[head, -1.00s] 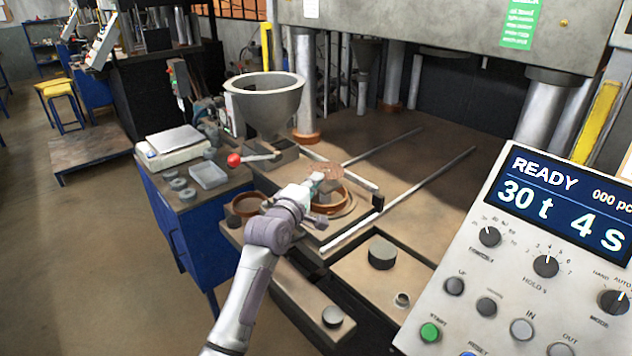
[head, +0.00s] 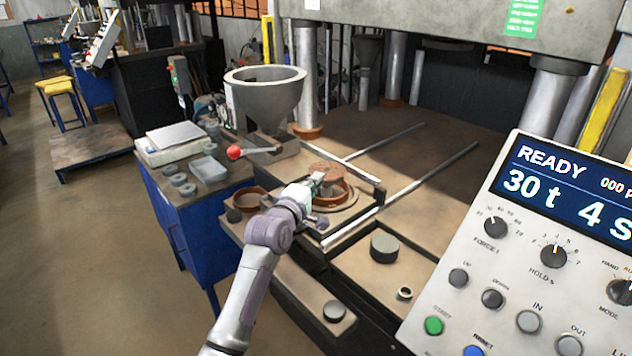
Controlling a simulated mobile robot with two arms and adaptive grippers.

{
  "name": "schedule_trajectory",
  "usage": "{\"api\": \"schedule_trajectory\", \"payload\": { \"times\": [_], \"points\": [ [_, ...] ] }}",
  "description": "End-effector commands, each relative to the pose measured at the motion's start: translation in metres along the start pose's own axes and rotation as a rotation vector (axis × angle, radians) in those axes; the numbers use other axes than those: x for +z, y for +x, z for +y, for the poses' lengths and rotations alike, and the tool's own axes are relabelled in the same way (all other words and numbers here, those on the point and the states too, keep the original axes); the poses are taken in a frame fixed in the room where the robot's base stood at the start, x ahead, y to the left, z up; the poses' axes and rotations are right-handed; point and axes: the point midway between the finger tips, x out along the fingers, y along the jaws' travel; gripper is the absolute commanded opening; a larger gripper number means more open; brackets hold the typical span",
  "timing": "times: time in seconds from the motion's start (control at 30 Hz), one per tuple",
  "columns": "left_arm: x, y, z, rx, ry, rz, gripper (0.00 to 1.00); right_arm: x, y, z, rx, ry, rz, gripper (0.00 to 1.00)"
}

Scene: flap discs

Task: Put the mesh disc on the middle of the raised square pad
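The mesh disc (head: 328,170) is a thin, brownish round at the tip of my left gripper (head: 316,181), in the middle of the head view. The gripper appears shut on the near left edge of the disc. The disc is over an orange-brown ring (head: 344,192) on the press slide. It overlaps the ring in the picture, and I cannot tell whether they touch. I cannot make out the raised square pad; the disc, ring and gripper may hide it. My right gripper is not in view.
A grey hopper (head: 265,100) stands behind, with a red-knobbed lever (head: 234,152) in front of it. Another brown ring (head: 250,197) lies left of my gripper. A dark cylinder (head: 384,247) stands at front right. The control panel (head: 470,235) fills the right foreground.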

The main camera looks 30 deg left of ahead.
Motion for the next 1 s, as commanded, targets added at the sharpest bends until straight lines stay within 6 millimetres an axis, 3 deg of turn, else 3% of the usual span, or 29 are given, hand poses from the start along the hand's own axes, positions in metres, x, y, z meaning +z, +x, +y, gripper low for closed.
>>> {"api": "schedule_trajectory", "payload": {
  "times": [0.57, 0.77, 1.0],
  "points": [
    [0.0001, 0.0, -0.0066, -0.001, 0.0, 0.0, 0.0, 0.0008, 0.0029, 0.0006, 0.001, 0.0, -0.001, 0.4],
    [0.0002, 0.0, -0.0073, -0.004, 0.0, -0.001, 0.34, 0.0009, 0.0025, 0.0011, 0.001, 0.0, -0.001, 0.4],
    [0.0004, 0.0, -0.0082, -0.006, 0.0, -0.001, 0.35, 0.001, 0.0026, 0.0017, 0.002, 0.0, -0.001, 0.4]
  ]
}}
